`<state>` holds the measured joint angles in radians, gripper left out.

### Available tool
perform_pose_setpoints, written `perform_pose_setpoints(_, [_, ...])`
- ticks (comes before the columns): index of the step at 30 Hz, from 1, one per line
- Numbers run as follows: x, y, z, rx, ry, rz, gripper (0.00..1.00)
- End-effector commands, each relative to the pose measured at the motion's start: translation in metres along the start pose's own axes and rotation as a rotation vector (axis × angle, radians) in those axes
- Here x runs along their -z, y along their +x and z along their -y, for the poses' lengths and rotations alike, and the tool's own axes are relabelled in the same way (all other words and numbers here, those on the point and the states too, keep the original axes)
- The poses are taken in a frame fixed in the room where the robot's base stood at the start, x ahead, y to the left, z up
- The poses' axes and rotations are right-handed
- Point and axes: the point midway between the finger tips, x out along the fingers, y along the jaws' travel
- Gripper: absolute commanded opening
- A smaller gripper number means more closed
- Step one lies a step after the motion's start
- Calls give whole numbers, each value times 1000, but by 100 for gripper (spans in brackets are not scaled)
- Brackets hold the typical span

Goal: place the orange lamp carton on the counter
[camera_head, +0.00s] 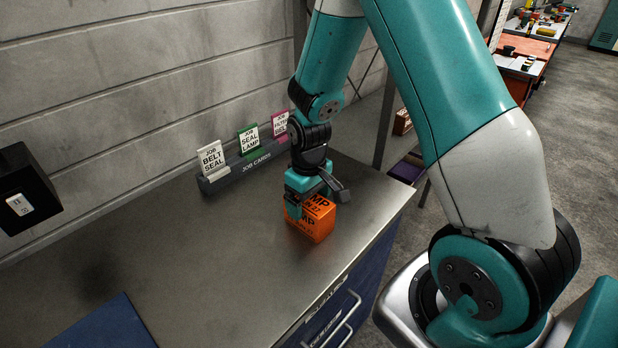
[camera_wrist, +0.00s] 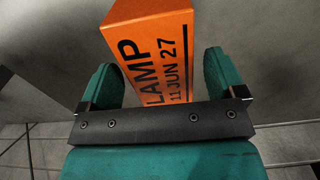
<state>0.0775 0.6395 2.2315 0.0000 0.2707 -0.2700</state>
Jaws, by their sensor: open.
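The orange lamp carton (camera_head: 317,222) stands upright on the grey metal counter (camera_head: 215,255), near its right end. In the wrist view the carton (camera_wrist: 150,42) shows black print reading "LAMP 11 JUN 27". My gripper (camera_head: 304,204) is at the carton from above. Its two green fingers (camera_wrist: 160,82) are open, one on each side of the carton, with a gap visible at least on the left side. The carton's far side is hidden by the gripper.
A grey job card holder (camera_head: 245,168) with several cards stands along the wall behind. A black box (camera_head: 24,190) is at the far left, and a blue item (camera_head: 105,325) lies at the front left. The counter's middle is clear. Blue drawers (camera_head: 345,305) are below its right edge.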

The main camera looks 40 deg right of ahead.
Motion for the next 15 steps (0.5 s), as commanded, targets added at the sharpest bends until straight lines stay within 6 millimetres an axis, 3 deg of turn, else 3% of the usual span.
perform_pose_setpoints(9, [1, -67, 0, -2, 0, -6, 89])
perform_pose_setpoints(15, [0, -89, 2, 2, -3, -5, 89])
